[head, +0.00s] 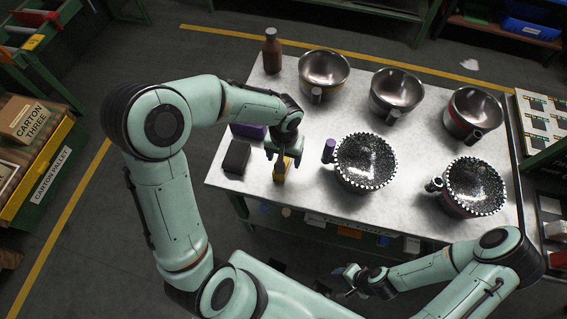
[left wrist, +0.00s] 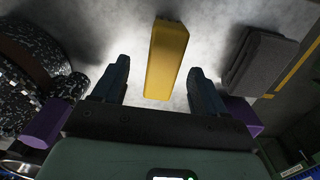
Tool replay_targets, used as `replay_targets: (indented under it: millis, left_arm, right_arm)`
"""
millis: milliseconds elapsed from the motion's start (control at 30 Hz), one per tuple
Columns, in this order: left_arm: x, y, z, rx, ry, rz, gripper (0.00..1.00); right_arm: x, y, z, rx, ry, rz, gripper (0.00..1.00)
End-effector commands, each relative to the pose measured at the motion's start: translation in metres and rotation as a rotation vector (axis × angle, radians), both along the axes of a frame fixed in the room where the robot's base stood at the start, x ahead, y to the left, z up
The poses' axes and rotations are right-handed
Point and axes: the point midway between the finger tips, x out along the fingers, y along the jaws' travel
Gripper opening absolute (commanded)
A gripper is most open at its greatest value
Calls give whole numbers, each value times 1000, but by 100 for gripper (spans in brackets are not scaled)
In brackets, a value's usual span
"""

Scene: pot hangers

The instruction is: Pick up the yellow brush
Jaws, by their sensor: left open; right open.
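The yellow brush (head: 281,171) lies on the metal table (head: 300,213) near its front left part, partly hidden by my left gripper in the head view. In the left wrist view the yellow brush (left wrist: 166,58) is a plain yellow block between and beyond the two fingers. My left gripper (head: 283,166) is open above it, with a finger on either side in the picture and gaps to both. My right gripper (head: 345,280) is open and empty, low in front of the table.
A dark grey block (head: 236,157) and a purple block (head: 248,130) lie left of the brush. A black-speckled pot (head: 365,162) with a purple handle stands to its right. Several more pots and a brown bottle (head: 271,51) stand on the table.

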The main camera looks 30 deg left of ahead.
Motion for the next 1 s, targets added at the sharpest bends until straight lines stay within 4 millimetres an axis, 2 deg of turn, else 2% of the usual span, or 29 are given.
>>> replay_targets:
  millis: [367, 667, 833, 1000]
  left_arm:
    - [-6, 3, -48, 0, 4, 1, 72]
    - [-5, 3, -52, 0, 0, 1, 72]
    - [-5, 3, -52, 0, 1, 1, 17]
    - [-5, 3, -51, 0, 0, 1, 14]
  right_arm:
    - [0, 0, 0, 0, 0, 0, 47]
    - [0, 0, -1, 0, 0, 0, 47]
    - [0, 0, -1, 0, 0, 0, 47]
    - [0, 0, -1, 0, 0, 0, 47]
